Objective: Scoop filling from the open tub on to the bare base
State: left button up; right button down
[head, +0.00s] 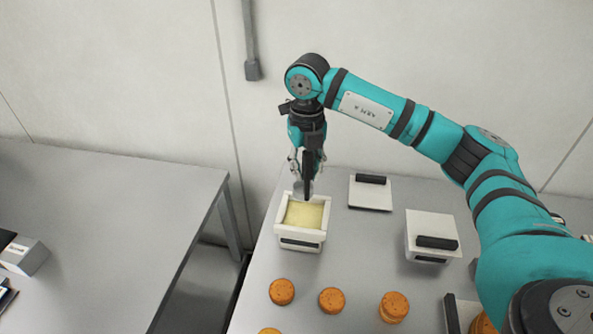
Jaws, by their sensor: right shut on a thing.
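The open tub (315,237) is a white square box with a dark front label, on the right table. Pale yellow filling (304,215) shows inside it. Two single orange-brown rounds, one at left (282,291) and one in the middle (331,300), lie bare in front. A thicker, stacked round (394,307) lies to their right. My left gripper is out of view.
A white lid (370,194) with a dark handle lies behind, right of the tub. A closed white tub (431,228) stands farther right. A dark-edged holder (452,315) with rounds is partly hidden by my right arm. A gap separates the left table (110,220).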

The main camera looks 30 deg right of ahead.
aim_at(306, 188)
jog(key=shift+f+b, duration=0.45)
jog(key=shift+f, duration=0.8)
notch_tip(306, 188, down, 2)
jog(key=shift+f+b, duration=0.1)
jog(key=shift+b, duration=0.8)
jog(key=shift+f+b, duration=0.6)
jog(key=shift+f, duration=0.25)
pick_arm(q)
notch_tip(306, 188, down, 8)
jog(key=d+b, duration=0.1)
jog(key=b, duration=0.3)
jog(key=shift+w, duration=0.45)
pick_arm(e)
notch_tip(306, 188, down, 5)
jog(key=shift+f, duration=0.1)
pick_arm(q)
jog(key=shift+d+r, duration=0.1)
pick_arm(e)
jog(key=shift+r+p, duration=2.7)
jog(key=shift+r, duration=1.7)
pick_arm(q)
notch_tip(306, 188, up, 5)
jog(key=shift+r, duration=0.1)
